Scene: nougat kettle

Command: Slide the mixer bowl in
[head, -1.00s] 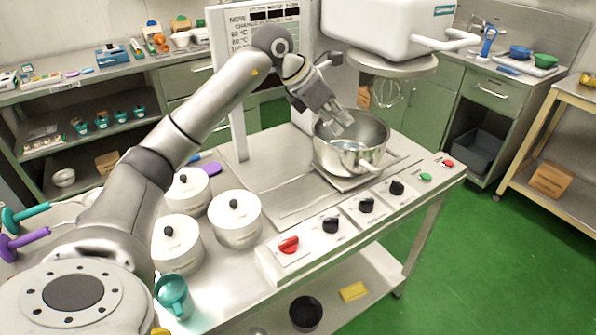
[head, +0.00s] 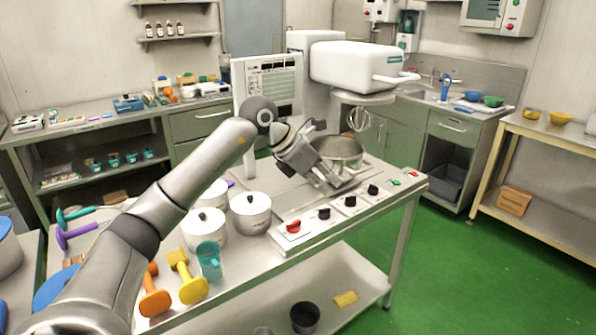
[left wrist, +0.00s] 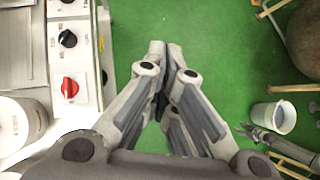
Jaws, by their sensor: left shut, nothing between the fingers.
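The steel mixer bowl (head: 343,150) stands upright on the worktop below the white mixer head (head: 360,66), in front of and left of the wire whisk (head: 359,119). My left gripper (head: 333,182) overlaps the bowl's left and front side in the head view. In the left wrist view my left gripper (left wrist: 162,48) has its fingers together and empty, over green floor just outside the control panel's edge. It is apart from the bowl, which that view does not clearly show. A grey claw, apparently my right gripper (left wrist: 254,134), is small at the right there; its jaws are unclear.
The control panel carries a red knob (head: 293,226) and several black knobs along the front edge. A wooden-framed bench (head: 545,130) is at the right. Green floor is open between.

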